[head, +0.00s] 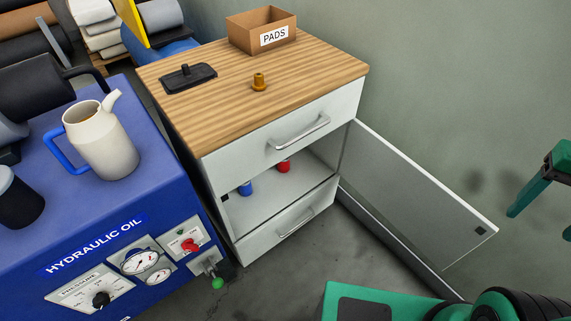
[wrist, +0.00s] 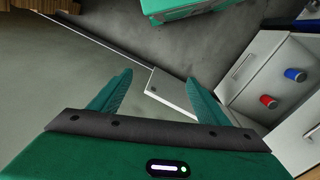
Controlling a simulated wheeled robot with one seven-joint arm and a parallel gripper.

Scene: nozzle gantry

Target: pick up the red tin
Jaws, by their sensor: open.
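The red tin (head: 283,166) stands in the open middle compartment of the white cabinet (head: 216,174), beside a blue tin (head: 246,188) to its left. In the wrist view the red tin (wrist: 268,102) and blue tin (wrist: 294,75) show at the right, inside the cabinet. My gripper (wrist: 155,98) is open and empty, its two green fingers spread apart.
The door is swung wide open to the right of the compartment. A drawer is above and another below it. On the wooden top are a PADS box (head: 262,32), a brass nozzle (head: 259,82) and a black tray (head: 188,78). A blue hydraulic oil unit (head: 150,215) stands at left.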

